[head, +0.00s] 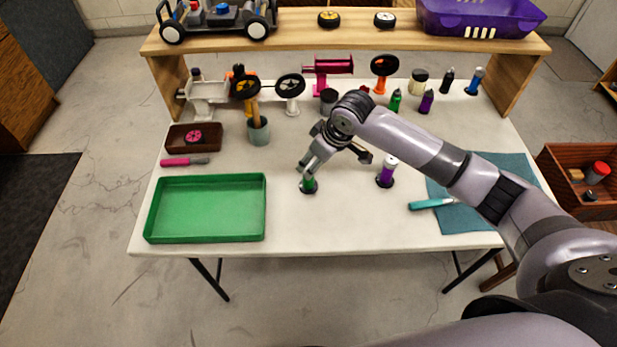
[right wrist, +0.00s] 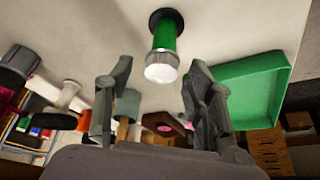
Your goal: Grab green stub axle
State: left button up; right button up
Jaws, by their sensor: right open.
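The green stub axle (head: 309,186) stands upright in a dark round base on the white table, right of the green tray. In the right wrist view the green stub axle (right wrist: 165,40) shows its green body and pale tip beyond my fingertips, roughly centred between them. My right gripper (head: 306,168) is just above it in the head view. In the right wrist view my right gripper (right wrist: 160,68) has its fingers spread, with nothing held between them. The head view does not show clearly whether a finger touches the axle. My left gripper is not in view.
A green tray (head: 153,209) lies at the left front. A purple-and-white part (head: 386,172) stands right of the gripper. A teal tool (head: 431,204) lies on a blue cloth (head: 465,219). A cup (head: 258,132) and several parts stand behind, below a wooden shelf (head: 350,39).

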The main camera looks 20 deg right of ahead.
jog(key=x, duration=0.7)
jog(key=shift+w+a+p, duration=0.25)
jog(key=shift+a+p, duration=0.05)
jog(key=shift+p, duration=0.1)
grip_shut()
